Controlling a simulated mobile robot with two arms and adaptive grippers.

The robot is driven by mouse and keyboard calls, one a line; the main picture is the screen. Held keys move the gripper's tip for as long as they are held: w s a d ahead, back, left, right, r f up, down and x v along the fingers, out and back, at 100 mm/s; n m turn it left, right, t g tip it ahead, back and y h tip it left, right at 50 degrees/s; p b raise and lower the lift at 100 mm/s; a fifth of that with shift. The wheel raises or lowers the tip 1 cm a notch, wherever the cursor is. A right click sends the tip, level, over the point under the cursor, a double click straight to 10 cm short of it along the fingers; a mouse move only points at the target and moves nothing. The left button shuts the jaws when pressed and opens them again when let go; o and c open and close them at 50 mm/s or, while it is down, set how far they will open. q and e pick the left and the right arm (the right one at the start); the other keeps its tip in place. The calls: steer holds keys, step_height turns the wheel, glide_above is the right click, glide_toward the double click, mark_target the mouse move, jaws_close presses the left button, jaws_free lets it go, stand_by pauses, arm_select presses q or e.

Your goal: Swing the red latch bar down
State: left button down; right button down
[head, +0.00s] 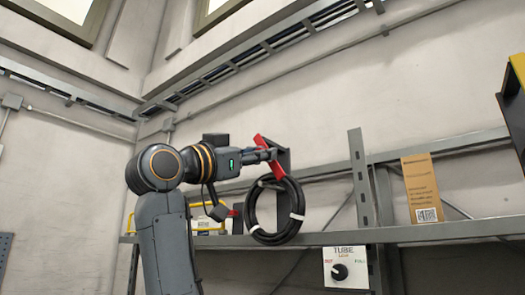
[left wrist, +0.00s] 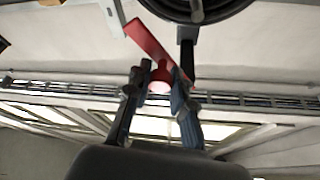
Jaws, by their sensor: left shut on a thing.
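The red latch bar (head: 274,171) sits at a dark bracket (head: 284,158) above the shelf, tilted from upper left to lower right in the head view. In the left wrist view the red bar (left wrist: 148,38) slants across the top middle, with a round red knob (left wrist: 160,76) facing the camera. My left gripper (head: 268,155) reaches in from the left at the bar. In the left wrist view its two fingers (left wrist: 158,82) are on either side of the knob, shut on it. My right gripper is in neither view.
A black hose coil (head: 250,212) with white bands hangs at the bracket just below the bar. A metal shelf (head: 400,233) carries a cardboard box (head: 421,188) at right. A white dial panel (head: 346,267) is under the shelf. A yellow-edged object (head: 515,90) is at far right.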

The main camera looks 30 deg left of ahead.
arm_select(q)
steer(key=shift+w+a+f+m+g+h+p, duration=0.15)
steer(key=shift+a+m+g+h+p, duration=0.4)
steer(key=shift+m, duration=0.85)
steer(key=shift+s+a+f+m+g+h+p, duration=0.1)
steer(key=shift+a+m+g+h+p, duration=0.35)
steer(key=shift+m, duration=0.95)
steer(key=shift+w+a+f+m+g+h+p, duration=0.25)
steer(key=shift+a+m+h+p, duration=0.45)
steer(key=shift+m, duration=0.7)
steer(key=shift+s+r, duration=0.1)
steer(key=shift+s, duration=0.05)
